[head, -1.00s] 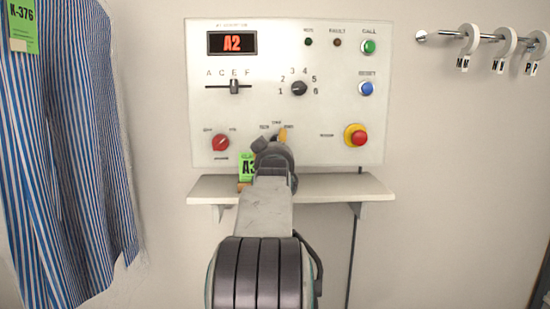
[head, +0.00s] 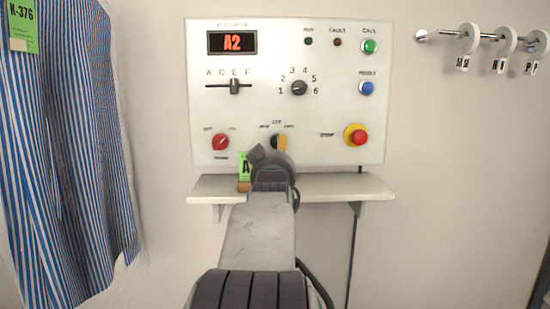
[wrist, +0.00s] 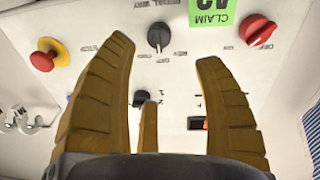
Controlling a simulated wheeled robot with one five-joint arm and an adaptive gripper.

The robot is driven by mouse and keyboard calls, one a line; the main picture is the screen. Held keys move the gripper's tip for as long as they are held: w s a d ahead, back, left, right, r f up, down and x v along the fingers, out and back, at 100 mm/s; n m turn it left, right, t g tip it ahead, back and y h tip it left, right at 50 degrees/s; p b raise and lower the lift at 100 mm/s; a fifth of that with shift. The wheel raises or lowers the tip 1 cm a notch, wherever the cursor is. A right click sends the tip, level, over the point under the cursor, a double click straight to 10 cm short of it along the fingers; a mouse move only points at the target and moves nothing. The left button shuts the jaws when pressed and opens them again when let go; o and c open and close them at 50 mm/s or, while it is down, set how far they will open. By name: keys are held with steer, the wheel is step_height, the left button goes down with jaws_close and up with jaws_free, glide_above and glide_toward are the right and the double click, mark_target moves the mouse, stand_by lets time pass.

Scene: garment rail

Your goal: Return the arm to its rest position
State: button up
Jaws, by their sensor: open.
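My gripper (head: 268,152) is at the end of my arm in the head view, in front of the lower middle of the white control panel (head: 330,60). In the wrist view my gripper (wrist: 164,52) shows yellow fingers spread apart with nothing between them. A black knob (wrist: 159,37) on the panel shows beyond the gap between the fingertips, apart from them as far as I can tell. My arm reaches up from the bottom centre.
A white shelf (head: 340,187) sits below the panel, with a green tag (head: 243,168) partly hidden by my gripper. A striped shirt (head: 65,150) hangs at left. A rail (head: 437,34) with ring markers is at upper right. The wall at lower right is clear.

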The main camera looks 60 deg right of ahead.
stand_by(0.4)
steer(key=w+a+n+y+p, duration=0.2)
steer(key=w+a+y+p, duration=0.1)
steer(key=a+p, duration=0.4)
steer(key=w+a+n+y+p, duration=0.1)
steer(key=w+a+y+p, duration=0.25)
steer(key=a, duration=0.65)
steer(key=w+a+n+y+p, duration=0.2)
steer(key=a+y+p, duration=0.2)
steer(key=a+p, duration=0.35)
steer(key=s+a+n+g+y+p, duration=0.2)
steer(key=s+a+y+p, duration=0.1)
steer(key=s+a+p, duration=0.4)
steer(key=s+a+r+n+g+y+p, duration=0.1)
steer(key=s+a+n+g+y+p, duration=0.2)
steer(key=s+a+p, duration=0.4)
steer(key=s+a, duration=0.1)
steer(key=a, duration=0.6)
steer(key=shift+s+a+n+p, duration=0.3)
steer(key=shift+p, duration=0.05)
